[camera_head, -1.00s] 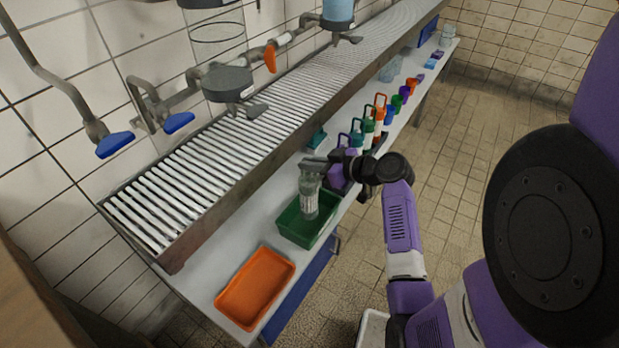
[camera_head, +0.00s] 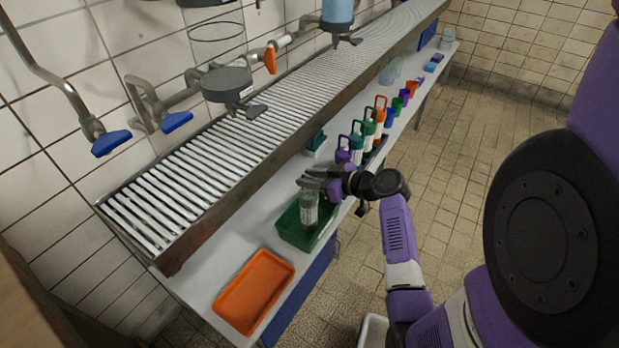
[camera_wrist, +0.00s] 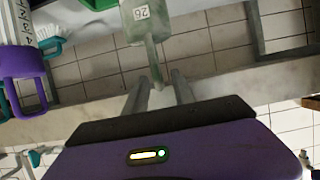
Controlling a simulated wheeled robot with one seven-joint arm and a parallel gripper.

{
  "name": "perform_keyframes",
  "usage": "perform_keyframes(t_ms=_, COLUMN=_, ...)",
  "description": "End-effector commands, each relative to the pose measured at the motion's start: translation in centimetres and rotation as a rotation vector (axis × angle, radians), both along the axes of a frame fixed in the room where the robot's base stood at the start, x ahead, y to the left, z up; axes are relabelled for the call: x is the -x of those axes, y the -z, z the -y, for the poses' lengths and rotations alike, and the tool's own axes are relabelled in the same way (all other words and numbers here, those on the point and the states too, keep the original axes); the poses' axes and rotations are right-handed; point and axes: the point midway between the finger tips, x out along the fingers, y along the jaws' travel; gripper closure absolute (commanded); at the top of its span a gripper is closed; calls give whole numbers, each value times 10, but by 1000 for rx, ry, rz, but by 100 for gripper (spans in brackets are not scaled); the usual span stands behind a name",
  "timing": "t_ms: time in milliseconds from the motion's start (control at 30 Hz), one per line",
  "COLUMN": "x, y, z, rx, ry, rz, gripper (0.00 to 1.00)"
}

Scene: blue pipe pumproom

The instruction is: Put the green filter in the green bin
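The filter (camera_head: 309,212) is a grey-green, see-through cylinder with a pale label. It stands roughly upright in the green bin (camera_head: 288,236), with its lower end hidden by the bin wall. In the wrist view the filter (camera_wrist: 140,28) shows a label reading 26 and a thin handle running down between my fingers. My gripper (camera_head: 312,181) is at the filter's top, above the bin. In the wrist view my gripper (camera_wrist: 160,90) has its fingers apart, with a gap on both sides of the handle. It looks open around the handle.
An orange tray (camera_head: 254,291) lies in front of the bin on the white shelf (camera_head: 225,263). Several coloured handled containers (camera_head: 369,126) stand in a row behind my gripper. A slatted metal rack (camera_head: 205,160) runs above the shelf on the left. A purple handled container (camera_wrist: 22,80) shows at the wrist view's left.

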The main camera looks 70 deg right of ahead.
Motion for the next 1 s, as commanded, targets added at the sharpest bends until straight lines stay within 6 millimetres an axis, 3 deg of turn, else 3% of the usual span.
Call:
perform_keyframes(t_ms=367, x=1, y=-5, z=0, rx=0, ry=2, rz=0, gripper=69)
perform_keyframes(t_ms=800, x=76, y=-36, z=-18, rx=0, ry=3, rz=0, gripper=69)
perform_keyframes(t_ms=1000, x=100, y=-46, z=-24, rx=1, ry=2, rz=0, gripper=69)
